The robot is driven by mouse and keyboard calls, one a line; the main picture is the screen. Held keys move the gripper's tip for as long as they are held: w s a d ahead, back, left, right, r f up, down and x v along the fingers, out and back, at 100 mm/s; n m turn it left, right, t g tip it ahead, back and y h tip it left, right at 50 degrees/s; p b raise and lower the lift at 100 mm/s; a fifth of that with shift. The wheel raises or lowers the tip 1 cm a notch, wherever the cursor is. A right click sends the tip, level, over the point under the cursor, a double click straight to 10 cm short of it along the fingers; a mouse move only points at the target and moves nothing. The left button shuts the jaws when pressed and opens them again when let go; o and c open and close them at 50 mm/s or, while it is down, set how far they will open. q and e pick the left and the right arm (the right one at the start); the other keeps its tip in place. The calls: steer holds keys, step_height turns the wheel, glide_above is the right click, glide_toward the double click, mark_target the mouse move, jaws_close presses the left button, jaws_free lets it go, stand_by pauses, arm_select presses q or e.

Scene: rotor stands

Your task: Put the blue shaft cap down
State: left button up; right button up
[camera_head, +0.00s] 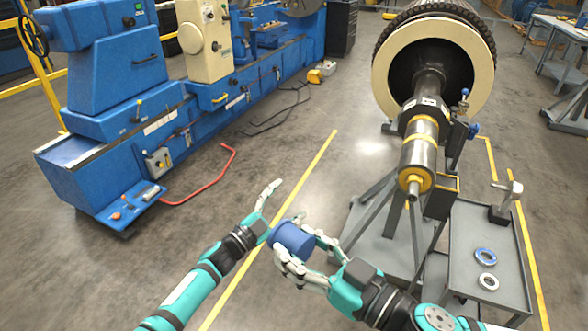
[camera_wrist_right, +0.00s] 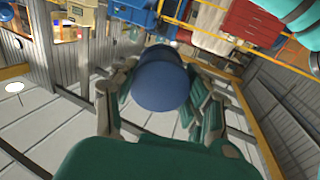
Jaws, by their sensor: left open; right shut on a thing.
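The blue shaft cap (camera_head: 294,240) is a short blue cylinder held in the air in front of me, near the lower middle of the head view. My right gripper (camera_head: 296,258) is shut around it, with fingers on both sides. In the right wrist view the cap (camera_wrist_right: 160,80) sits between the fingers of my right gripper (camera_wrist_right: 162,98), its near side facing the camera. My left gripper (camera_head: 268,208) is open and empty, just left of the cap and higher in the picture. Whether its lower finger touches the cap is hard to tell.
A grey cart (camera_head: 492,238) at the right holds a blue ring (camera_head: 486,256), a white ring (camera_head: 488,281) and a small clamp-like tool (camera_head: 503,205). The rotor (camera_head: 420,150) on its stand is ahead right. A blue lathe (camera_head: 110,130) stands left.

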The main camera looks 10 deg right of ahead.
arm_select(q)
steer(key=s+d+r+m+g+h, duration=0.2)
steer(key=d+r+m+g, duration=0.15)
steer(key=r, duration=0.25)
steer(key=s+d+r+m+g+h, duration=0.1)
steer(key=s+d+r+m+g, duration=0.1)
steer(key=r+m+g, duration=0.3)
steer(key=s+d+r+m+g+h, duration=0.2)
steer(key=s+d+r+m+g, duration=0.15)
steer(key=r, duration=0.35)
steer(key=s+d+r+m+g+y, duration=0.3)
steer(key=s+r+m+g+y, duration=0.4)
steer(key=s+m, duration=0.3)
step_height(320, 180, up, 3)
steer(key=m+t+y, duration=0.5)
steer(key=t+y, duration=0.2)
steer(key=y, duration=0.7)
glide_above(294, 232)
arm_select(e)
steer(key=shift+s, duration=0.1)
arm_select(q)
step_height(294, 232, down, 12)
steer(key=shift+f, duration=0.1)
